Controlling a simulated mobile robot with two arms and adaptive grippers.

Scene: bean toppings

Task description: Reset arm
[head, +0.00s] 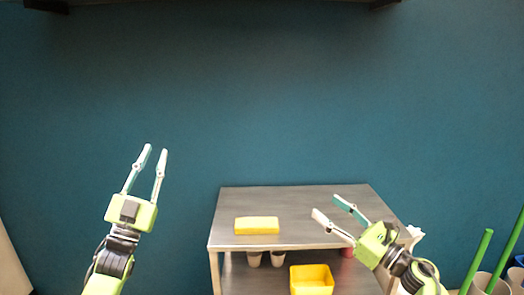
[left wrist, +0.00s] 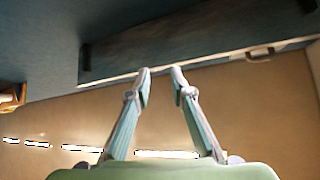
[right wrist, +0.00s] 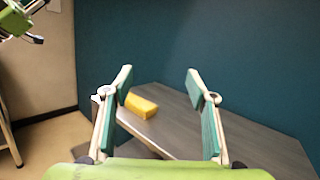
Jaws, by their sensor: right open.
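My left gripper (head: 155,151) is raised in front of the teal wall, left of the steel table, fingers pointing up. In the left wrist view its fingers (left wrist: 160,71) stand a small gap apart with nothing between them. My right gripper (head: 326,206) shows over the right part of the table, fingers pointing up and left. In the right wrist view its fingers (right wrist: 159,74) are wide apart and empty.
The steel table (head: 290,205) holds a yellow block (head: 257,225), also in the right wrist view (right wrist: 141,106). Its lower shelf holds a yellow bin (head: 311,281) and pale cups (head: 278,258). Green poles (head: 478,258) stand at right. The table's middle is clear.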

